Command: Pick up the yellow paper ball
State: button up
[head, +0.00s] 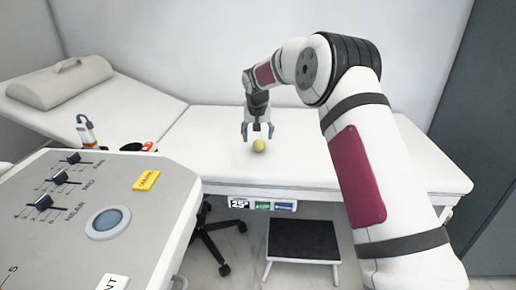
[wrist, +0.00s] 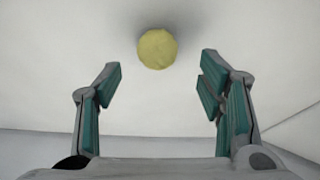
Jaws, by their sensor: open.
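The yellow paper ball (head: 259,146) lies on the white top of the exam couch (head: 330,165). In the wrist view the ball (wrist: 157,49) is near the top centre, just beyond the fingertips and between their lines. My gripper (head: 257,134) points down over the couch, close to the ball. In the wrist view my gripper (wrist: 160,82) has its two teal-padded fingers spread wide, with nothing between them. I cannot tell the exact height of the fingertips over the couch.
A grey control panel (head: 120,190) with sliders fills the front left. A small bottle-like item (head: 86,130) and a dark-and-orange object (head: 140,147) are left of the ball. The raised headrest (head: 60,84) is farther left. A step stool (head: 303,243) stands below. The couch around the ball is clear.

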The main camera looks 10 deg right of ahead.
aim_at(259, 142)
jog(key=x, duration=0.2)
jog(key=s+b+x, duration=0.1)
jog(key=x, duration=0.1)
jog(key=shift+w+f+b, duration=0.1)
jog(key=shift+f+b, duration=0.15)
jog(key=shift+b, duration=0.05)
jog(key=shift+w+d+f, duration=0.1)
jog(key=shift+w+f, duration=0.15)
jog(key=shift+f, duration=0.2)
jog(key=c, duration=0.8)
